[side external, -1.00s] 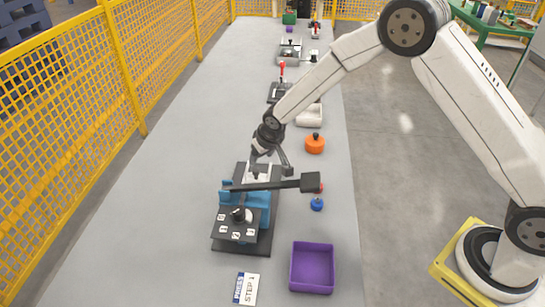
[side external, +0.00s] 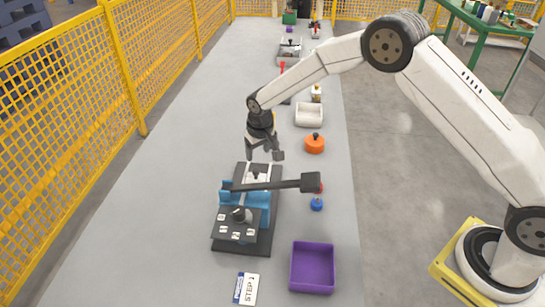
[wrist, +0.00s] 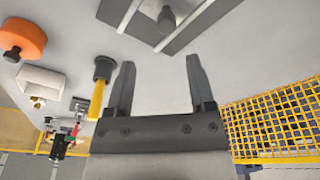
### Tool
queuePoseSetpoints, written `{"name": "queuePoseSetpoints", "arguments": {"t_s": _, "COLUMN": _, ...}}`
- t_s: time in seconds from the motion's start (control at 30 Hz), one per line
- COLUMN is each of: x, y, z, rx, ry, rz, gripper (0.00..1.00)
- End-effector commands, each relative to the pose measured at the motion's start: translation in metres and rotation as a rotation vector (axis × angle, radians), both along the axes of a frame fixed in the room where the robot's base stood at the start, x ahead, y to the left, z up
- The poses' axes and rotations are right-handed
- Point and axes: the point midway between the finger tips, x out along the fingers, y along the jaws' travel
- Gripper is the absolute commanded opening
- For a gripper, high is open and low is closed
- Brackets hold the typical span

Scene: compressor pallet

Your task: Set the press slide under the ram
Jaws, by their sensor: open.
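The press (side external: 262,205) stands on a dark base plate at the near middle of the table, with a blue body and a black lever reaching right to a square block. The press slide (side external: 257,178), pale with a dark knob, lies on the rear part of the base, behind the lever.
A purple tray (side external: 313,289) and a STEP 1 card (side external: 247,289) lie in front. A yellow-handled tool (wrist: 98,95) lies near my gripper. The table left of the press is clear.

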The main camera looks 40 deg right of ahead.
Motion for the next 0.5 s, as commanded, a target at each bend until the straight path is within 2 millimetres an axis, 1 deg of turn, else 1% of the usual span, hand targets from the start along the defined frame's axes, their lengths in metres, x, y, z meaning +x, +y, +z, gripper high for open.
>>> {"name": "queuePoseSetpoints", "arguments": {"t_s": 0.03, "x": 0.0039, "y": 0.0001, "z": -0.0001, "rx": 0.003, "ry": 0.031, "rz": -0.001, "gripper": 0.7}}
{"name": "queuePoseSetpoints", "arguments": {"t_s": 0.23, "x": 0.0087, "y": 0.0033, "z": 0.0038, "rx": 0.023, "ry": 0.139, "rz": 0.01, "gripper": 0.7}}
{"name": "queuePoseSetpoints", "arguments": {"t_s": 0.5, "x": 0.0093, "y": 0.0055, "z": 0.0068, "rx": 0.037, "ry": 0.186, "rz": 0.019, "gripper": 0.7}}
